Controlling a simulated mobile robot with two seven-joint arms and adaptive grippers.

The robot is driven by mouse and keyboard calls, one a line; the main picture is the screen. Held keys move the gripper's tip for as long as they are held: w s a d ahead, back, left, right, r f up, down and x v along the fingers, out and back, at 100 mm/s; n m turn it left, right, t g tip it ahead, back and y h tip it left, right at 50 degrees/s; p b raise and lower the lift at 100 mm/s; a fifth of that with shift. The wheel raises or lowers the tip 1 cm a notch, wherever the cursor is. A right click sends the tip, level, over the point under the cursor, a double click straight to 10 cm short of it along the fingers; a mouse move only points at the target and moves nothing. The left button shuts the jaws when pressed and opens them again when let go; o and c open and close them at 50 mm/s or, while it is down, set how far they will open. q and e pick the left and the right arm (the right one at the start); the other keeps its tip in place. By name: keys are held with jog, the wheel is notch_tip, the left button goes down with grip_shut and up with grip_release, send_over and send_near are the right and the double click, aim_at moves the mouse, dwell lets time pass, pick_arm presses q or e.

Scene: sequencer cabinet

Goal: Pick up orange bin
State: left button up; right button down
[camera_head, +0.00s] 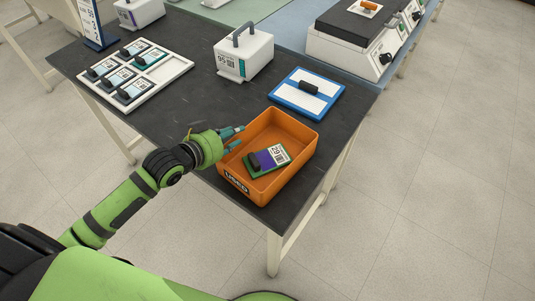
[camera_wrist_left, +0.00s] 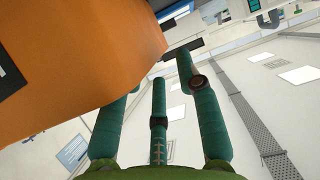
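The orange bin (camera_head: 294,181) stands on the dark table near its front right corner, with a "USED" label on its front. A green and purple cartridge (camera_head: 268,160) with a white label lies inside it. My left gripper (camera_head: 238,137) is at the bin's left wall, with its teal fingers spread apart at the rim. In the left wrist view the bin's orange wall (camera_wrist_left: 80,50) fills the upper left. It hides the tip of one finger, and the other fingers show beside it. I cannot tell whether any finger touches the wall. My right gripper is not in view.
A blue-framed white tray (camera_head: 293,100) lies just behind the bin. A white handled box (camera_head: 245,66) stands behind to the left. A white rack (camera_head: 162,77) of several cartridges is farther left. The dark table (camera_head: 190,110) is clear between rack and bin.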

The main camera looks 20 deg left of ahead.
pick_arm(q)
jog(key=x, duration=0.2)
jog(key=shift+w+f, duration=0.1)
jog(key=shift+w, duration=0.15)
grip_shut()
